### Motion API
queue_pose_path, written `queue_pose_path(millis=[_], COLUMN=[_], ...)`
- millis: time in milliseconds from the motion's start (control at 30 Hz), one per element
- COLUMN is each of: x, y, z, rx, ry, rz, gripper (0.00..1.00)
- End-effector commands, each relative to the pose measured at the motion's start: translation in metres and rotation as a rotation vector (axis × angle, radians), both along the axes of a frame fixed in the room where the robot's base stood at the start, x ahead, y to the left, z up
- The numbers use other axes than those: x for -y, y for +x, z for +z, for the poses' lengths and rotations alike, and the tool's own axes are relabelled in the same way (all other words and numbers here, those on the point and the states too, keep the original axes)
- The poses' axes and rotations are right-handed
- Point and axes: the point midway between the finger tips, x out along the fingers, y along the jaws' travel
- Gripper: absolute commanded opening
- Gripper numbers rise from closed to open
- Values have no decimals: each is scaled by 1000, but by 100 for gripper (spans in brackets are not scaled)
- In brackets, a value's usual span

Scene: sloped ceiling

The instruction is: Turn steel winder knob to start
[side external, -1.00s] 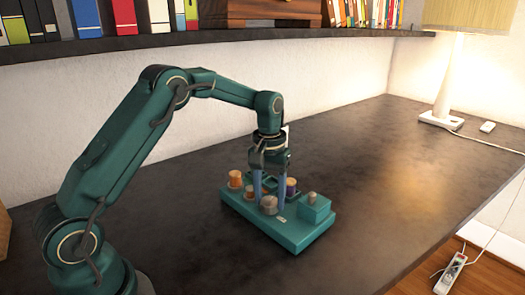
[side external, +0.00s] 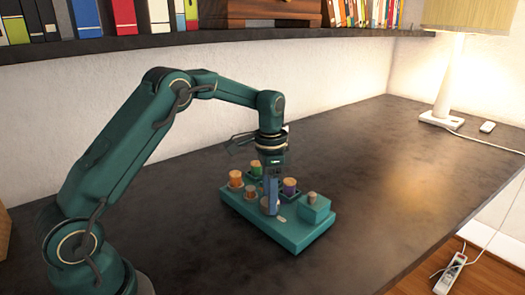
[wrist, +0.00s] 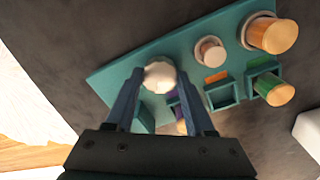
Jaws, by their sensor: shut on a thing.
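The steel winder knob (wrist: 160,75) is a pale round knob on the teal winder base (side external: 292,238), near its front edge. My gripper (wrist: 160,82) is shut on it, with one blue finger on each side. In the side view my gripper (side external: 270,205) points straight down at the knob, and its fingers line up and hide most of it. Whether the knob has turned cannot be told. An orange spool (side external: 236,179), a green spool (side external: 256,167) and a purple spool (side external: 290,186) stand on the base around the fingers.
A smaller knob (wrist: 210,50) stands close to the gripped one. A lamp (side external: 442,85) stands far right; a shelf runs behind.

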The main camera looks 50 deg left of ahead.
Motion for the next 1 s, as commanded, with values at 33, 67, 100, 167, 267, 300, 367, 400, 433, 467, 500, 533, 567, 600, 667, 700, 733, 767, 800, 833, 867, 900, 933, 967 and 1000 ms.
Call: queue_pose_path(millis=[33, 67, 100, 167, 267, 300, 367, 400, 433, 467, 500, 533, 567, 600, 667, 700, 733, 767, 800, 833, 867, 900, 933, 967, 1000], x=[1, 1, 1, 1, 1, 1, 1, 1, 1, 1, 1, 1, 1, 1, 1, 1, 1, 1, 1, 1, 1, 1, 1, 1, 1], y=[1, 1, 1, 1, 2, 2, 2, 2, 2, 2, 2, 2, 2, 2, 2, 2, 2, 2, 2, 2, 2, 2, 2, 2, 2], z=[2, 2, 2, 2, 2, 2, 2, 2, 2, 2, 2, 2, 2, 2, 2, 2, 2, 2, 2, 2, 2, 2, 2, 2, 2], rx=[5, 5, 5, 5, 6, 6, 7, 7, 7, 7, 7, 7, 7, 7, 8, 8, 8, 7, 8, 8, 8, 8, 8, 8, 8], ry=[-1, -2, -2, -2, -1, -1, -1, 0, -1, -1, -1, -1, -1, -1, 0, 0, 0, 0, 0, 0, 0, 0, 1, 1, 0], rz=[-44, -72, -110, -167, -262, -300, -357, -395, -422, -450, -487, -513, -539, -573, -621, -652, -673, -693, -720, -738, -755, -777, -791, -805, -820], gripper=[0, 0, 0, 0, 0, 0, 0, 0, 0, 0, 0, 0, 0, 0, 0, 0, 0, 0, 0, 0, 0, 0, 0, 0, 0])
